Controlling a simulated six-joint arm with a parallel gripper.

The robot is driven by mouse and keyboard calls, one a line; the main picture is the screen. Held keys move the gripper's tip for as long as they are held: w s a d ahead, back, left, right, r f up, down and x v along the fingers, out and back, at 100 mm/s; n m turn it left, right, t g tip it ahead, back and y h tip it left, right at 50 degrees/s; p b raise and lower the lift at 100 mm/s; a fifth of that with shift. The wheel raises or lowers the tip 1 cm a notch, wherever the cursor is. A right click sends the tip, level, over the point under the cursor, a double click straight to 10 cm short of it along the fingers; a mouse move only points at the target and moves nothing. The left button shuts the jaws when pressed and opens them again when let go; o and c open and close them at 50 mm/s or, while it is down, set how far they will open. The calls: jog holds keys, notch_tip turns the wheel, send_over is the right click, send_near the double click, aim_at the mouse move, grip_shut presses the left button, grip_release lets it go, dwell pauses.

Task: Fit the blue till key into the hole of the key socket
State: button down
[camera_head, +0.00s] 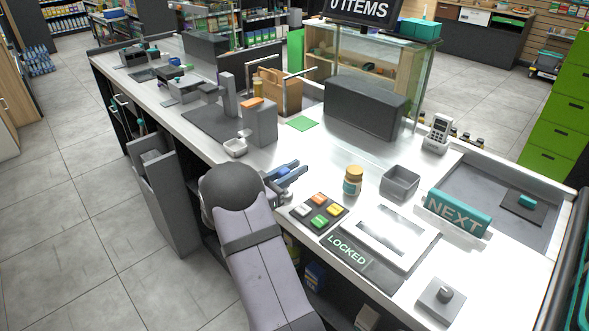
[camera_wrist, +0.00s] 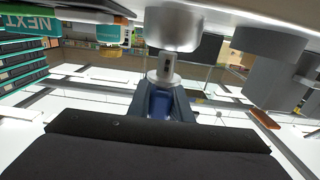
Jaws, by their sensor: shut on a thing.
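My gripper (camera_head: 290,172) is over the near edge of the counter, left of the colored button pad. It is shut on the blue till key (camera_wrist: 160,104); the key's blue part shows between the fingers in the wrist view. A pale grey piece with a dark slot (camera_wrist: 165,69) lies just beyond the fingers, in line with a wider grey cylinder (camera_wrist: 174,28); I cannot tell whether these belong to the key. A grey plate with a short round post (camera_head: 443,295), perhaps the key socket, stands at the front right of the counter, well apart from my gripper. Its hole is not discernible.
The button pad (camera_head: 319,213), a "LOCKED" panel (camera_head: 347,249), a yellow-lidded jar (camera_head: 353,180) and a grey open box (camera_head: 399,182) stand right of my gripper. A teal NEXT bar (camera_head: 458,212) is farther right.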

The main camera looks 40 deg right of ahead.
jog(key=shift+f+b, duration=0.85)
jog(key=shift+f, duration=0.6)
jog(key=c, duration=1.5)
grip_release()
jog(key=shift+c, duration=0.2)
jog(key=shift+a+b, duration=0.8)
jog(key=shift+a, duration=2.9)
